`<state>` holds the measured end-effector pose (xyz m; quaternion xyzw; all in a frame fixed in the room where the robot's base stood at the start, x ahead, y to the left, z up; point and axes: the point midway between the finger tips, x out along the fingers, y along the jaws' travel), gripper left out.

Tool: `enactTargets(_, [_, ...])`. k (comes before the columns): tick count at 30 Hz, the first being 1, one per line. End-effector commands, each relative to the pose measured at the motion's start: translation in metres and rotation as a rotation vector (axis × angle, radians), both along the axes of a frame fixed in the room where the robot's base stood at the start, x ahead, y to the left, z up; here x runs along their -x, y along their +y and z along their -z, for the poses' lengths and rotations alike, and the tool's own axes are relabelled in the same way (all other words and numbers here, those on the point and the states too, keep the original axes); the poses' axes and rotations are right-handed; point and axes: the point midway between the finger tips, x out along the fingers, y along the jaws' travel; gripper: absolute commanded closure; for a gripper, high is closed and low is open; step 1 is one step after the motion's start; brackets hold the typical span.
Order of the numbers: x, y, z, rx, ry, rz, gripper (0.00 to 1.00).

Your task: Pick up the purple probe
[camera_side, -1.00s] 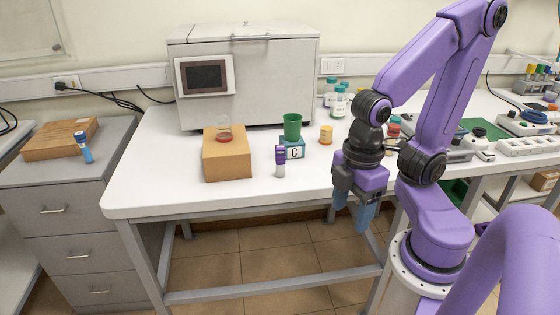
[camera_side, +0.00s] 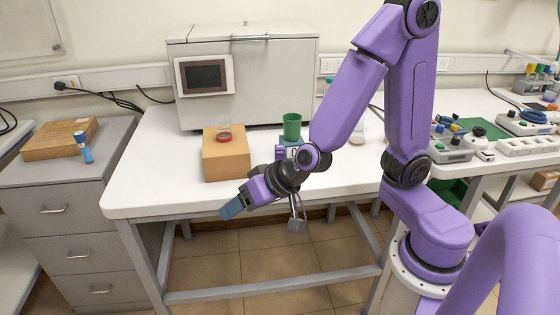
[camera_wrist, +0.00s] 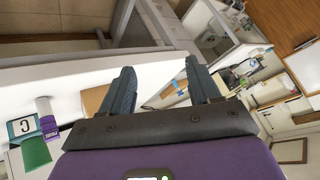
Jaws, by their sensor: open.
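The purple probe (camera_side: 279,153) stands on the white table in front of the block marked C (camera_side: 291,144). In the side view only its purple top shows; my arm hides the lower part. In the wrist view the probe (camera_wrist: 48,116) is at the left, beside the C block (camera_wrist: 22,128) and the green cup (camera_wrist: 36,152). My gripper (camera_side: 233,208) is open and empty, in front of the table's front edge and left of the probe. In the wrist view its two fingers (camera_wrist: 158,66) are spread apart, with the probe outside them.
A brown box (camera_side: 227,162) with a red-based clear dish (camera_side: 224,136) stands behind my gripper. The green cup (camera_side: 292,126) is behind the probe. A large white machine (camera_side: 270,75) stands at the back. The table's front left is clear.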

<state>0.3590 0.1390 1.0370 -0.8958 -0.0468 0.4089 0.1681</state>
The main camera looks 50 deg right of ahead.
Motion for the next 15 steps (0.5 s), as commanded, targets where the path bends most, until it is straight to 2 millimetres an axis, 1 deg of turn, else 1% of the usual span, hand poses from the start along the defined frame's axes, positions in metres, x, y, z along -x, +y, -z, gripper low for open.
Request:
enactTargets(1, [-0.012,-0.017,0.005,0.035,-0.03,0.108,0.38])
enactTargets(2, [-0.018,-0.029,0.006,0.059,-0.053,0.173,0.38])
enactTargets(3, [-0.025,-0.045,0.007,0.097,-0.082,0.263,0.38])
enactTargets(5, [-0.031,-0.071,0.007,0.161,-0.125,0.392,0.38])
enactTargets(6, [-0.033,-0.089,0.006,0.21,-0.151,0.474,0.38])
enactTargets(9, [-0.029,-0.126,0.001,0.331,-0.205,0.647,0.38])
enactTargets(10, [-0.027,-0.135,-0.001,0.365,-0.219,0.69,0.38])
enactTargets(12, [-0.021,-0.152,-0.006,0.434,-0.245,0.769,0.38])
enactTargets(15, [-0.015,-0.167,-0.011,0.503,-0.267,0.839,0.38])
